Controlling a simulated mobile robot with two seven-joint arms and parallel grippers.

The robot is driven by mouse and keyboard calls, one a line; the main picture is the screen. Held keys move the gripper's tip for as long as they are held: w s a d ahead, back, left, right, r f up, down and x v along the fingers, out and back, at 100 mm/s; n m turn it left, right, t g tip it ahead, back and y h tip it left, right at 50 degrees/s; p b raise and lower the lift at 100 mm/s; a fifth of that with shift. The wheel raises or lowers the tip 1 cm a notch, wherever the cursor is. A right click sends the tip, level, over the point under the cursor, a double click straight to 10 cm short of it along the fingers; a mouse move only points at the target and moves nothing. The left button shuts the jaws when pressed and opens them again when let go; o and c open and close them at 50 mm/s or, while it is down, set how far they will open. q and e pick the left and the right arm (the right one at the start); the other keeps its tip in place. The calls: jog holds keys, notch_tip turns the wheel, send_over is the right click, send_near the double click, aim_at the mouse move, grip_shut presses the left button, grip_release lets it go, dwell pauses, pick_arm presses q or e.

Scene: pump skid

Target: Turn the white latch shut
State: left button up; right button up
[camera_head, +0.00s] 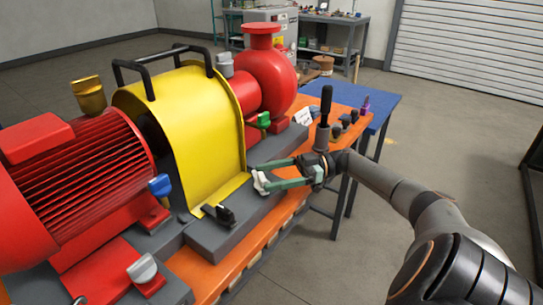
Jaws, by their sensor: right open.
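The white latch (260,184) sits on the grey base plate at the right end of the yellow guard, near the orange bench's front edge. My right gripper (261,176) reaches in from the right with its green fingers spread. Its fingertips are at the latch, one on the far side and one on the near side. I cannot tell whether they touch it. The fingers partly hide the latch, so its exact angle is unclear. My left gripper is not in view.
The yellow guard (190,125), red motor (85,175) and red pump (268,78) stand left and behind. Nearby are a black latch (226,214), blue knob (160,185), green knob (264,120) and light grey knob (142,268).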

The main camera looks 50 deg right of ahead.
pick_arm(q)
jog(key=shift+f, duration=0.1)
pick_arm(e)
jog(key=shift+s+d, duration=0.15)
jog(key=shift+d, duration=0.15)
pick_arm(q)
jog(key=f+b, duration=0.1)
jog(key=b, duration=0.1)
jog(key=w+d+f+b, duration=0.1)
jog(key=b, duration=0.2)
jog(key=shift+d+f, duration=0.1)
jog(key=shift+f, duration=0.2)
pick_arm(e)
jog(key=v, duration=1.2)
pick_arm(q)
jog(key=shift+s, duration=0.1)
